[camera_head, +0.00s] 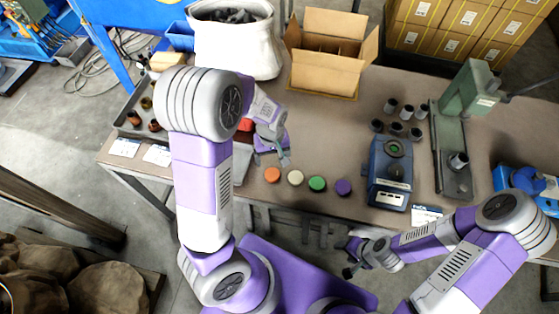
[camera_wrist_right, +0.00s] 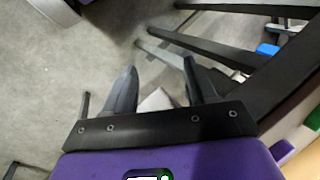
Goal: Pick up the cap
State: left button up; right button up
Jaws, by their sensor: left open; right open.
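Round caps lie in a row on the table's front edge in the head view: an orange cap (camera_head: 272,174), a white cap (camera_head: 295,177), a green cap (camera_head: 317,183) and a purple cap (camera_head: 343,187). My left gripper (camera_head: 272,162) is open just above the table, close behind and beside the orange cap, with nothing seen between its fingers. My right gripper (camera_head: 348,260) is open and empty, below and in front of the table edge. In the right wrist view its fingers (camera_wrist_right: 160,85) point over the floor.
An open cardboard box (camera_head: 325,75) and a white bin (camera_head: 235,45) stand at the back. A blue device (camera_head: 390,172), several dark cylinders (camera_head: 395,128) and a green press (camera_head: 455,130) are to the right. A tray (camera_head: 130,118) with small parts is left.

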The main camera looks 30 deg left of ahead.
aim_at(272, 172)
pick_arm(q)
jog(key=f, duration=0.2)
jog(key=f+b, duration=0.1)
jog(key=f, duration=0.1)
jog(key=s+f+b, duration=0.1)
jog(key=f, duration=0.1)
jog(key=shift+f, duration=0.4)
jog(key=shift+f+b, duration=0.3)
jog(key=shift+f, duration=0.05)
jog(key=c, duration=1.1)
